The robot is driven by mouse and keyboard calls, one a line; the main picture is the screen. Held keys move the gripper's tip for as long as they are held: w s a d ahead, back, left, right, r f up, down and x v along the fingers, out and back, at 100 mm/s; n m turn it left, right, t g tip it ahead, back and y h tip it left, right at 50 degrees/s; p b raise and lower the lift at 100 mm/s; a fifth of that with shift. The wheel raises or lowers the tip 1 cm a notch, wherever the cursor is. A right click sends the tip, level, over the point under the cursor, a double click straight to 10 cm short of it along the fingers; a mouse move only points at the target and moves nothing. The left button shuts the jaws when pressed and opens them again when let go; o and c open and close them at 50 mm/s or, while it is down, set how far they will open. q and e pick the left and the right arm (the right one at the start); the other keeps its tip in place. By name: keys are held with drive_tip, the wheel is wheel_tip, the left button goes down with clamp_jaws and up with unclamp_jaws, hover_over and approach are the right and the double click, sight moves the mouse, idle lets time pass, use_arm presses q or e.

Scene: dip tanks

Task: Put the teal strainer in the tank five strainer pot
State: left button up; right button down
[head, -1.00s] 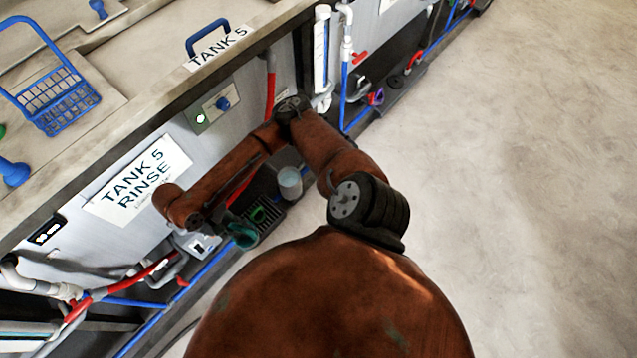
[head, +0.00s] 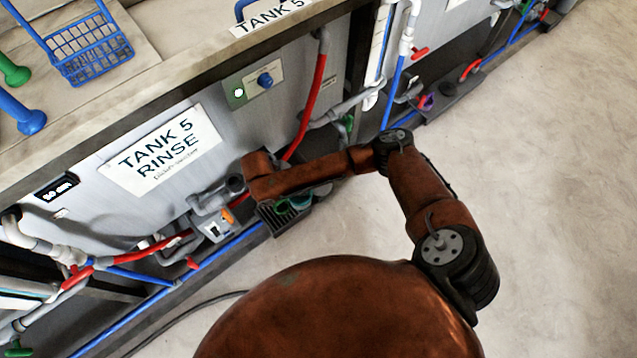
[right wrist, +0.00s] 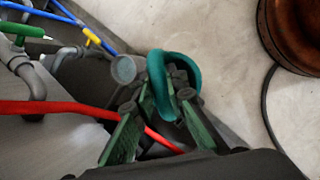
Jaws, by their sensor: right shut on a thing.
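My right gripper (right wrist: 160,92) is shut on the teal strainer (right wrist: 183,112), which shows in the right wrist view as a teal ring between the fingers. In the head view only a small teal part of the strainer (head: 291,203) shows below my right forearm, and the gripper is mostly hidden there. A grey round cup (right wrist: 125,68), which looks like the strainer pot, stands beside the fingertips in the right wrist view, apart from the ring or just behind it; I cannot tell the gap. My left gripper is not in view.
The tank front with its "TANK 5 RINSE" sign (head: 163,150) stands close to my arm. A red hose (head: 311,95), blue pipes (head: 235,248) and grey fittings run along it. A blue wire basket (head: 92,52) sits on top. The floor (head: 540,200) at right is clear.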

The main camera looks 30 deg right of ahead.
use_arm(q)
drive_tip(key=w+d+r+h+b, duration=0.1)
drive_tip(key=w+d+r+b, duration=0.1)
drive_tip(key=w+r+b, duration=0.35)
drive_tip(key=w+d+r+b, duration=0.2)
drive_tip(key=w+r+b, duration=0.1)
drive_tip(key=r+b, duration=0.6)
use_arm(e)
drive_tip(key=w+d+f+n+t+y, duration=0.3)
drive_tip(key=w+d+f+n, duration=0.65)
drive_tip(key=d+f, duration=0.2)
drive_tip(key=w+d+f+n+t+y, duration=0.3)
drive_tip(key=w+d+f+n, duration=0.65)
drive_tip(key=f+n, duration=0.2)
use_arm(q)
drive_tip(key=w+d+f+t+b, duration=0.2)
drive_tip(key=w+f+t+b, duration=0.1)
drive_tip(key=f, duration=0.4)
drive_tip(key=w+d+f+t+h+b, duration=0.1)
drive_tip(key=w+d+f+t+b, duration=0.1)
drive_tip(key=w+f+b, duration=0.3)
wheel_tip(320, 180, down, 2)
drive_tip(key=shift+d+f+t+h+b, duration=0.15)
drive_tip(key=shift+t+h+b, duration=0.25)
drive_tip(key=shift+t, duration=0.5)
use_arm(e)
wheel_tip(320, 180, down, 18)
drive_tip(key=shift+s+d, duration=0.25)
drive_tip(key=shift+s, duration=0.05)
drive_tip(key=shift+f, duration=0.1)
